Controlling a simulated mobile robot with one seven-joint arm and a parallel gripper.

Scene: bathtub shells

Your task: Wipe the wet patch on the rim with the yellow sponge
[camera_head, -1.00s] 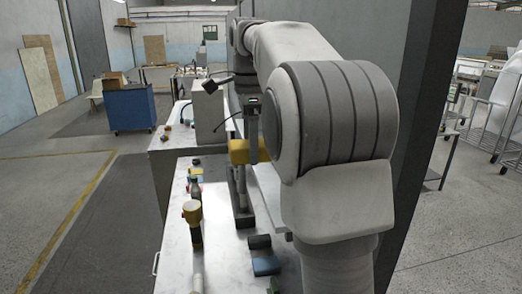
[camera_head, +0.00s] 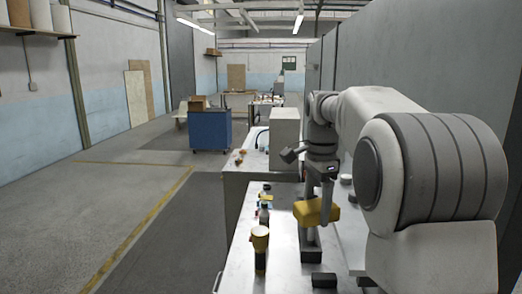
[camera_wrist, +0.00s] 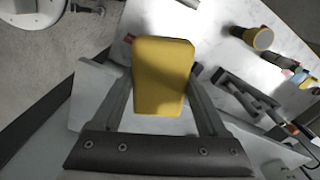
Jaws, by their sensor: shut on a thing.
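My gripper (camera_head: 322,200) is shut on the yellow sponge (camera_head: 310,212) and holds it above the pale worktop (camera_head: 285,225). In the wrist view the sponge (camera_wrist: 162,75) sits between the two fingers of my gripper (camera_wrist: 162,100), its broad yellow face showing. A pale flat surface with straight edges (camera_wrist: 88,95) lies beneath and beside it; I cannot tell whether this is the rim. I cannot make out a wet patch in either view. The sponge looks apart from the surface below, but the gap is hard to judge.
A yellow and black torch-like object (camera_head: 260,245) stands on the worktop left of the sponge, with small coloured items behind it. A dark block (camera_head: 323,280) lies in front. A grey wall (camera_head: 400,70) runs along the right. A blue cabinet (camera_head: 210,130) stands beyond open floor.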

